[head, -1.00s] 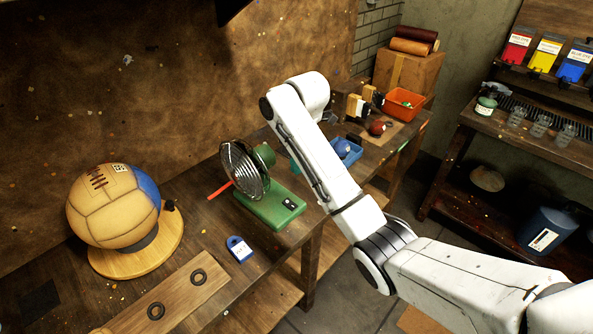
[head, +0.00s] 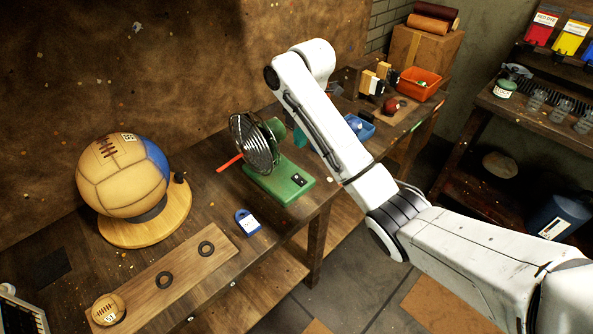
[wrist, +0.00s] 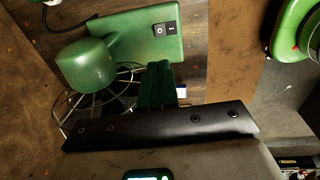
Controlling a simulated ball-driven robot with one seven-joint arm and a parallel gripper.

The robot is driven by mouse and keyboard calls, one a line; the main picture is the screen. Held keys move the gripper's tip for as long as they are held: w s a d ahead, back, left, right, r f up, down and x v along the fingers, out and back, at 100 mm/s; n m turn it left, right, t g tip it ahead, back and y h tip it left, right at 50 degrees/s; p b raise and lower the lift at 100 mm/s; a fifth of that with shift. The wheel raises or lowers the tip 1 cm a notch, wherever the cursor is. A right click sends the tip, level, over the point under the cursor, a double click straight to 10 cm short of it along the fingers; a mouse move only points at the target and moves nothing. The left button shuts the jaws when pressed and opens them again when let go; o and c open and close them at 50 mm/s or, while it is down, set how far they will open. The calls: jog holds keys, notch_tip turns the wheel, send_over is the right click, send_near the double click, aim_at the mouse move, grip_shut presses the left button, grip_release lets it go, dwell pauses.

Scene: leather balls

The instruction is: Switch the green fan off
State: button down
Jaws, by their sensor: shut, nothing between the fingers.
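The green fan stands on the workbench, its wire cage (head: 255,143) facing left and its green base (head: 275,187) in front. A black switch (head: 298,180) with white marks sits on the base's right end. In the wrist view the fan's rounded motor housing (wrist: 86,66), base (wrist: 125,38) and switch (wrist: 165,36) show clearly. I cannot tell which way the switch is pressed. My gripper (wrist: 158,70) shows as dark green fingers, shut and empty, below the switch in the picture and apart from it. In the head view my arm mostly hides the gripper.
A blue tray (head: 366,128) and an orange bin (head: 421,84) stand farther back. A red stick (head: 230,162) lies beside the fan.

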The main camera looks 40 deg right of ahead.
aim_at(295, 177)
jog(key=f, duration=0.4)
jog(key=w+f, duration=0.1)
jog(key=f, duration=0.8)
jog(key=shift+w+f, duration=0.35)
jog(key=shift+f, duration=0.1)
jog(key=shift+w+f+b, duration=0.15)
jog(key=shift+f+b, duration=0.15)
jog(key=shift+s+r, duration=0.25)
jog(key=shift+r, duration=0.1)
jog(key=shift+w+f, duration=0.2)
jog(key=shift+s+r+p, duration=0.2)
jog(key=shift+s+p, duration=0.65)
jog(key=shift+p, duration=0.25)
jog(key=shift+r, duration=0.1)
